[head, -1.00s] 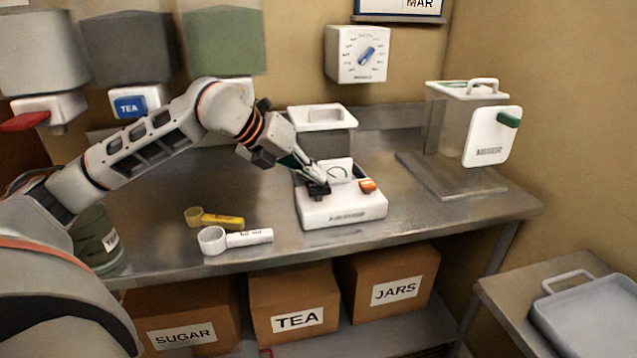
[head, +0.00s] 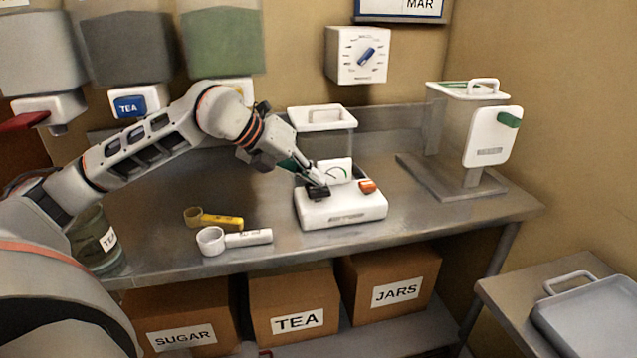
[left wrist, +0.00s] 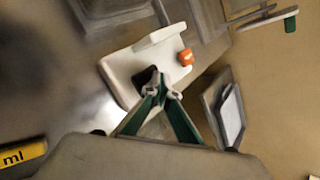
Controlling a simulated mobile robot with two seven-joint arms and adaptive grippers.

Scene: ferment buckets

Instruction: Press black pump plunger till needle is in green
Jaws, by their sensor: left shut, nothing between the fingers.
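The white pump unit (head: 345,211) stands on the metal bench, with an orange button (head: 367,187) at its right and an upright dial (head: 336,172) at its back. The black plunger (head: 317,193) is at its left, partly covered by my gripper. My left gripper (head: 321,184) is shut and empty, its tips at the top of the plunger. In the left wrist view the closed tips (left wrist: 164,92) meet over the dark plunger (left wrist: 145,77) on the white unit (left wrist: 126,88). The needle is too small to read. My right gripper is not in view.
A yellow scoop (head: 213,219) and a white scoop (head: 233,239) lie left of the unit. A lidded clear container (head: 322,119) stands behind it. Boxes such as the TEA box (head: 294,300) sit below. The bench's front right is clear.

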